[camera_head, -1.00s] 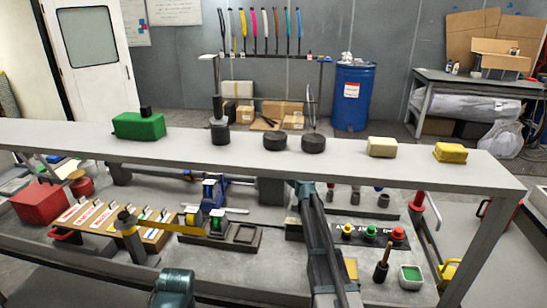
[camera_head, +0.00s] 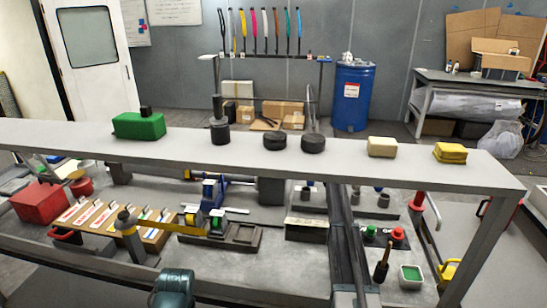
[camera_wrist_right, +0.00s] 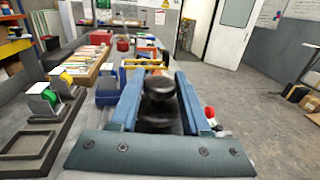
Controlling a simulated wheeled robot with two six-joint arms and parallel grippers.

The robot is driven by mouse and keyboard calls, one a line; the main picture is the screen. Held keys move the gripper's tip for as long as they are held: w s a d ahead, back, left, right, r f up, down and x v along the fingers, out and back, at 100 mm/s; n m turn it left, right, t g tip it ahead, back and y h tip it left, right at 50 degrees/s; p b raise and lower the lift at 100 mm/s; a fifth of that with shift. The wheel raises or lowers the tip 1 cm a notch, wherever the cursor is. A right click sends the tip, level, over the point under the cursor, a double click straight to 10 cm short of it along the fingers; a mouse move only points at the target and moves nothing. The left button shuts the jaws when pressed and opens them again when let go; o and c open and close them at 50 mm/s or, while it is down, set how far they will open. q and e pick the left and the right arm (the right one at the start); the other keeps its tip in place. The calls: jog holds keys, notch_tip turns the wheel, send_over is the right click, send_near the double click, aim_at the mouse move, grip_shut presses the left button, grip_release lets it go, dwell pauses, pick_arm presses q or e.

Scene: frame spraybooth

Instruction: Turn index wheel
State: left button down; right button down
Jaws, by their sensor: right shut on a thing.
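In the right wrist view, a dark, round, stepped knob (camera_wrist_right: 158,108) stands between the two blue fingers of my right gripper (camera_wrist_right: 158,82), which is shut on it. I cannot tell whether this knob is part of the index wheel. In the head view my right arm reaches up to the shelf, and its gripper is hidden behind the shelf. No part is clearly recognisable as the index wheel.
A grey shelf (camera_head: 340,160) spans the bench, carrying a green block (camera_head: 139,126), black round pieces and yellow blocks. Below are a red box (camera_head: 40,204), labelled strips, green and yellow reels and a red button (camera_head: 398,233).

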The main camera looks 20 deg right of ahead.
jog(key=shift+w+n+g+y, duration=0.1)
jog(key=shift+n+g+y, duration=0.5)
jog(key=shift+g, duration=0.2)
jog(key=shift+c, duration=2)
grip_release()
jog(key=shift+d, duration=0.1)
jog(key=v, duration=1.3)
jog(key=shift+d, duration=0.35)
